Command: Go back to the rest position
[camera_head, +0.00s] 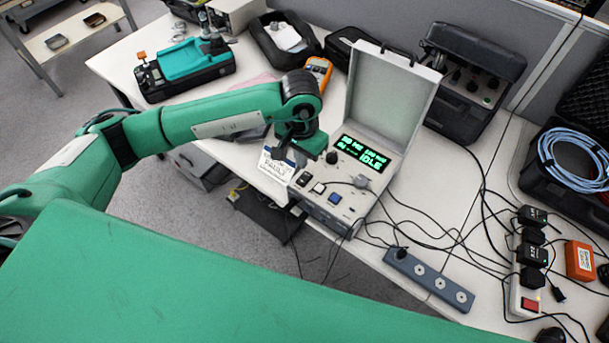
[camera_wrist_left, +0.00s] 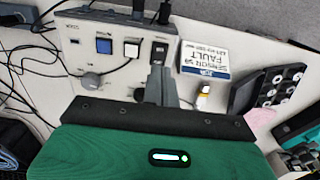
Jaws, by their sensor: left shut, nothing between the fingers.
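My left gripper (camera_head: 285,156) reaches in from the left and hangs by the front left corner of the grey calibration unit (camera_head: 345,212). Its fingers (camera_wrist_left: 157,86) are shut with nothing between them in the left wrist view, near the unit's black switch (camera_wrist_left: 159,53). I cannot tell whether they touch the panel. The unit's lid (camera_head: 393,95) stands open, and its green screen (camera_head: 363,154) reads IDLE. A white button (camera_wrist_left: 131,49), a blue button (camera_wrist_left: 104,46) and a grey knob (camera_wrist_left: 91,81) are on the panel. My right gripper is not in view.
A SENSOR FAULT card (camera_wrist_left: 205,62) lies beside the unit. An orange multimeter (camera_head: 318,70) and a teal-topped device (camera_head: 193,65) are farther back. Cables and a socket strip (camera_head: 430,279) lie to the right. A black case (camera_head: 470,80) stands behind. Floor (camera_head: 80,115) shows at left.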

